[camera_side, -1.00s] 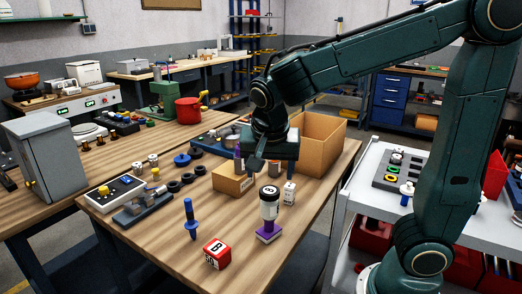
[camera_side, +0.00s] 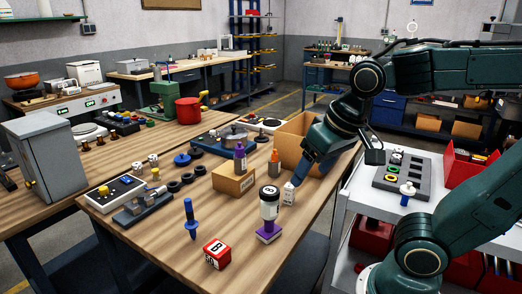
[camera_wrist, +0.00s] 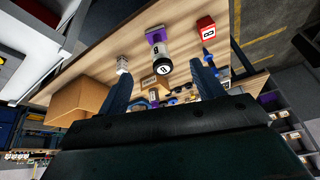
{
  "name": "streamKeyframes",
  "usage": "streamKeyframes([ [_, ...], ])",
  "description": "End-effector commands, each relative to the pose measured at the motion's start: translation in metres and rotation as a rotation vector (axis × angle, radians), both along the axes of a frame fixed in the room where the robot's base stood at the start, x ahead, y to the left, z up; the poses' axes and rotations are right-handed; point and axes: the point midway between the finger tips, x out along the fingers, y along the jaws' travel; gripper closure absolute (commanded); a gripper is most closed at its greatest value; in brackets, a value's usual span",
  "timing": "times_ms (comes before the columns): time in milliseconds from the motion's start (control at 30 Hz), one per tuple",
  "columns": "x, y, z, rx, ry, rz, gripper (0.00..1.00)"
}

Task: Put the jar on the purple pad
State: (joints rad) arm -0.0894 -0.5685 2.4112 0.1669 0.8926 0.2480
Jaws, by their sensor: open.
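The small white box (camera_side: 288,194) stands just right of the jar. A low cardboard box (camera_side: 233,183), a purple bottle (camera_side: 240,160) and an orange bottle (camera_side: 274,164) are behind it. A blue screwdriver (camera_side: 190,218) and a red block (camera_side: 217,254) are left and front. A large open carton (camera_side: 317,163) is behind.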

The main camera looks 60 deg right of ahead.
Motion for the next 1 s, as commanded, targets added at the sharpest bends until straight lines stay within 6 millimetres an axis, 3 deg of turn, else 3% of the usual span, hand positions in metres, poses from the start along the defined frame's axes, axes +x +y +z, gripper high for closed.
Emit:
streamKeyframes([
  [100,-0.018,0.004,0.001,-0.024,-0.036,0.13,0.33],
  [300,-0.033,0.01,0.0,-0.06,-0.069,0.269,0.33],
  [1000,-0.036,0.012,-0.001,-0.066,-0.074,0.297,0.33],
])
